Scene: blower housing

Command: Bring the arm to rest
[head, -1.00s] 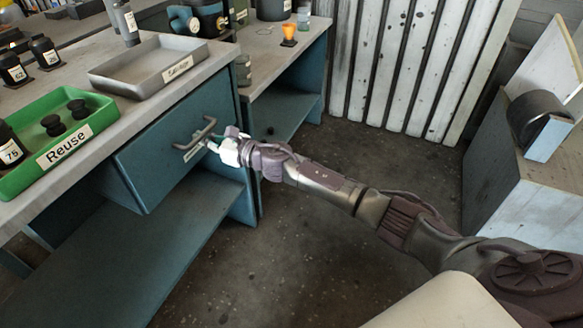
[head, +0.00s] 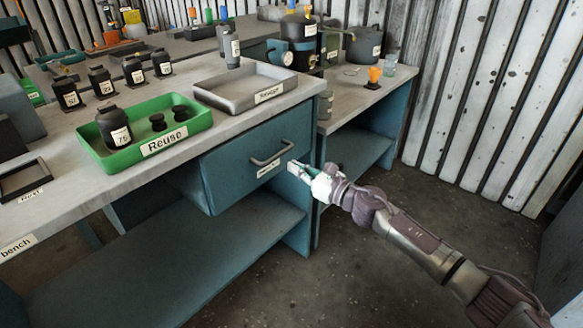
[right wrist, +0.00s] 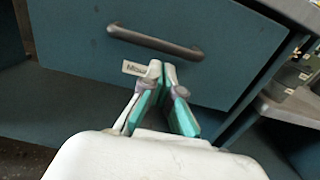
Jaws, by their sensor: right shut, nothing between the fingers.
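My right gripper (head: 296,168) is shut and empty in the head view, just to the right of the handle of a blue drawer (head: 232,172). In the right wrist view its fingers (right wrist: 163,68) meet in front of the drawer front (right wrist: 230,40), below the dark bar handle (right wrist: 155,41). The fingers do not close on the handle. A small gap to the drawer seems to show, but its size is hard to tell. My right arm (head: 415,240) reaches in from the lower right. My left gripper is not in view.
The bench top (head: 60,155) bears a green Reuse tray (head: 140,158) with dark parts, a grey tray (head: 215,98) and several labelled black bottles. A lower shelf (head: 200,255) lies under the drawer. A side bench (head: 375,105) stands behind. Open floor (head: 370,290) lies below my arm.

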